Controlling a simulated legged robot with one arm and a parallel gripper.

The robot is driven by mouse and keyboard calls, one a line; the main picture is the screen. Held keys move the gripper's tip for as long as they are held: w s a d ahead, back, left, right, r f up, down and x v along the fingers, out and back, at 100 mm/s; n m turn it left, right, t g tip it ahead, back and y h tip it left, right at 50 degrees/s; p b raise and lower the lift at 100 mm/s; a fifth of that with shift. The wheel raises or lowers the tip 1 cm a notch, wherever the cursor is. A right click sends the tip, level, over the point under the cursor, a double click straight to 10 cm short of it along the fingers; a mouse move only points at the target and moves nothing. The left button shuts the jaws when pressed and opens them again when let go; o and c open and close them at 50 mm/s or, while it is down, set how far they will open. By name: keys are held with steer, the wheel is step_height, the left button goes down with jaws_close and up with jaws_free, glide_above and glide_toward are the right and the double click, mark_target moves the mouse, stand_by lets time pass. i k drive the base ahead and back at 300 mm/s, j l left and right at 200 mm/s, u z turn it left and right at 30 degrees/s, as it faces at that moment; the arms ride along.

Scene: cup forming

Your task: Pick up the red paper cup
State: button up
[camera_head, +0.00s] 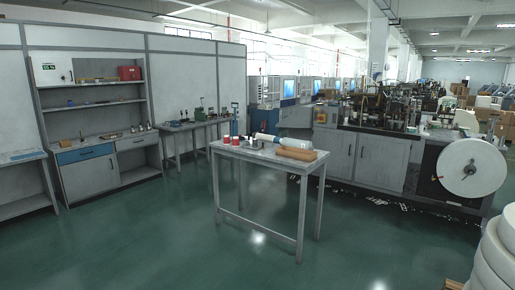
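Two small red cup-like objects, one red paper cup (227,140) and a second red cup (237,141), stand side by side near the left end of a grey metal table (262,158) in the middle of the view. They are small in the picture, so their details are hard to tell. My gripper is not in view, and nothing is seen touching the cups.
A brown roll (297,153) lies at the table's right end, with a pale roll (267,138) behind. Green floor (150,235) is open before the table. A shelf unit (105,160) stands left, a machine (375,160) right, white rolls (493,255) at lower right.

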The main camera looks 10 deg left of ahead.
mark_target(236, 143)
steer(key=i+j+u, duration=0.3)
steer(key=i, duration=0.3)
steer(key=i+u, duration=0.35)
steer(key=i, duration=0.25)
steer(key=i+l+u, duration=0.15)
steer(key=i+u, duration=0.15)
steer(key=i, duration=0.3)
steer(key=i+l+u, duration=0.3)
steer(key=i, duration=0.3)
steer(key=i+j+u, duration=0.15)
steer(key=i, duration=0.75)
steer(key=i+j+u, duration=0.15)
steer(key=i, duration=0.8)
steer(key=i+l+z, duration=0.1)
steer(key=i+z, duration=0.7)
steer(key=i, duration=0.2)
steer(key=i+j+z, duration=0.25)
steer(key=i+z, duration=0.15)
steer(key=i+j+z, duration=0.7)
steer(key=i+j, duration=0.15)
steer(key=i, duration=0.15)
